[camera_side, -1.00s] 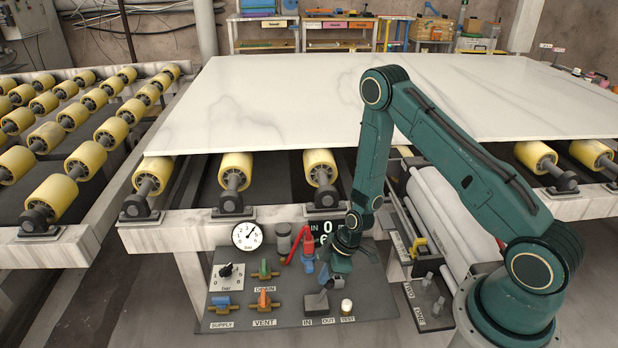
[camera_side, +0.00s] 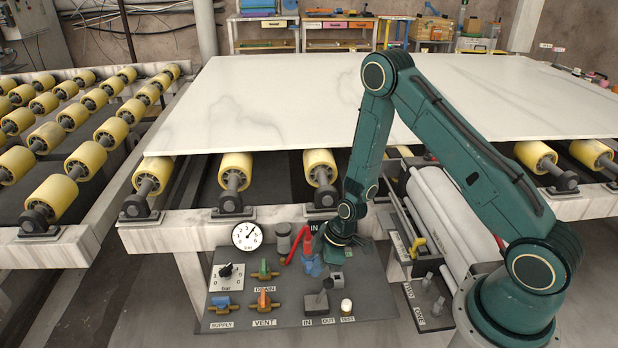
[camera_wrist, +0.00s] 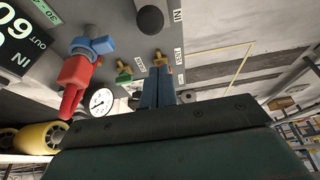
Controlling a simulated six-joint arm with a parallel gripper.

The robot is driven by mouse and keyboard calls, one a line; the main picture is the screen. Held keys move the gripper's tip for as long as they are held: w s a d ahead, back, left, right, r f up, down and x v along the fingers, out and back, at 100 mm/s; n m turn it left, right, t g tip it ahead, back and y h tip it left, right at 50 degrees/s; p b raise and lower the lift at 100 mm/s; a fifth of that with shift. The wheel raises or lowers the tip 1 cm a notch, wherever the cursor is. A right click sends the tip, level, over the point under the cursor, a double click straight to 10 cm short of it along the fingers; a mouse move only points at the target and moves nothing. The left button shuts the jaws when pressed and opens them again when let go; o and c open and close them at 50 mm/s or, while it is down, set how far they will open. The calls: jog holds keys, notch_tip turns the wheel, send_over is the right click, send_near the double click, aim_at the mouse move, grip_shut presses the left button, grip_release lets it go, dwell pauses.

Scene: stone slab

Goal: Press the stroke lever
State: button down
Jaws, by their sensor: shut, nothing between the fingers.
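No label reads "stroke". A short dark lever with a round knob (camera_side: 328,284) stands on a grey block between the IN and OUT labels at the panel's front. In the wrist view its knob (camera_wrist: 150,19) shows near the top, beside the IN label. My gripper shows in the side view (camera_side: 322,263), above and behind that lever and clear of it. In the wrist view its blue fingers (camera_wrist: 158,82) are together with nothing between them. In the side view the fingertips are hard to make out against the blue part behind.
A red handle (camera_side: 304,240) on a blue body stands close to my gripper's left. The panel also carries a gauge (camera_side: 247,236), a dial (camera_side: 225,271), blue supply, orange vent and green drain handles, and a white test button (camera_side: 346,307). The slab (camera_side: 260,100) lies behind.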

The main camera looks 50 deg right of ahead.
jog(key=s+d+r, duration=0.3)
jog(key=r, duration=0.2)
jog(key=shift+s+d+r, duration=0.15)
jog(key=shift+r, duration=0.15)
jog(key=shift+r, duration=0.1)
jog(key=s+a+r+m+h, duration=0.1)
jog(key=s+r+m, duration=0.1)
jog(key=r, duration=0.9)
jog(key=s+a+r+m+h, duration=0.1)
jog(key=s+r, duration=0.1)
jog(key=r, duration=0.9)
jog(key=s+a+r+m+t+h, duration=0.1)
jog(key=s+r+m, duration=0.5)
jog(key=s+r, duration=0.6)
jog(key=s+t, duration=0.1)
jog(key=s, duration=0.2)
jog(key=shift+s+r, duration=0.15)
jog(key=shift+s, duration=0.05)
jog(key=shift+w+a, duration=0.1)
jog(key=shift+w, duration=0.05)
dwell(2.9)
